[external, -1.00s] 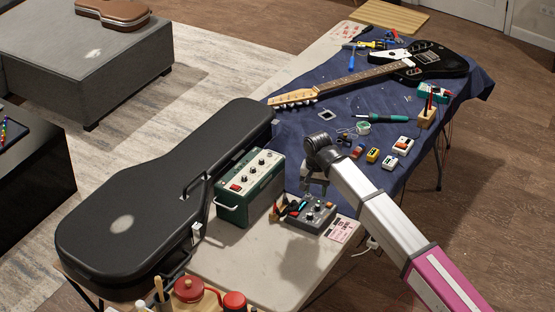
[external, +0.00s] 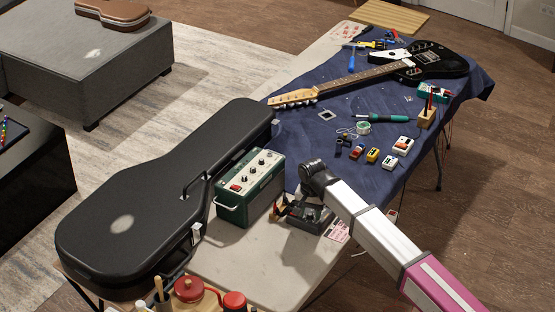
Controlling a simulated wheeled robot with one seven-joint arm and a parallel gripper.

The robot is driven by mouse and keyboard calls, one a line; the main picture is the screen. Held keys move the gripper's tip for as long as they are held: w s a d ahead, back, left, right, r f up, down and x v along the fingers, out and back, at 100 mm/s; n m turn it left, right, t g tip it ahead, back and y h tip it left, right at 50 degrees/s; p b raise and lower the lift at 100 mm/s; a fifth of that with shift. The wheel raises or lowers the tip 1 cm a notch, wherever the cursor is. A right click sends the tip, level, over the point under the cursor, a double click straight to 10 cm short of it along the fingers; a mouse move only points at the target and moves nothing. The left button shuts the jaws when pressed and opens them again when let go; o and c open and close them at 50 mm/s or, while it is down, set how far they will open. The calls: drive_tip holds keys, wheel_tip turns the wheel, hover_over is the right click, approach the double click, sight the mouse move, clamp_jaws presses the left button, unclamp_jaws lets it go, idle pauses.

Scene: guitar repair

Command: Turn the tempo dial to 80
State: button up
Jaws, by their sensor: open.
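A small grey box with knobs (external: 306,223) sits on the bare pale part of the table, right of the green amplifier. Its top is partly covered by my arm and gripper. The tempo dial and its markings are too small and too hidden to make out. My gripper (external: 303,205) points down from the dark wrist, low over the box. Its fingers are dark against the box and hard to see; it is open. I cannot tell whether they touch a knob.
The green amplifier (external: 250,187) with its own knobs stands just left of the box, and a black guitar case (external: 150,200) beyond it. Several small pedals (external: 373,155) lie on the blue cloth behind.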

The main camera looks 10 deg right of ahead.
clamp_jaws()
idle(0.4)
drive_tip(key=n, duration=0.5)
drive_tip(key=shift+n, duration=0.4)
drive_tip(key=n, duration=0.5)
drive_tip(key=shift+n, duration=0.4)
unclamp_jaws()
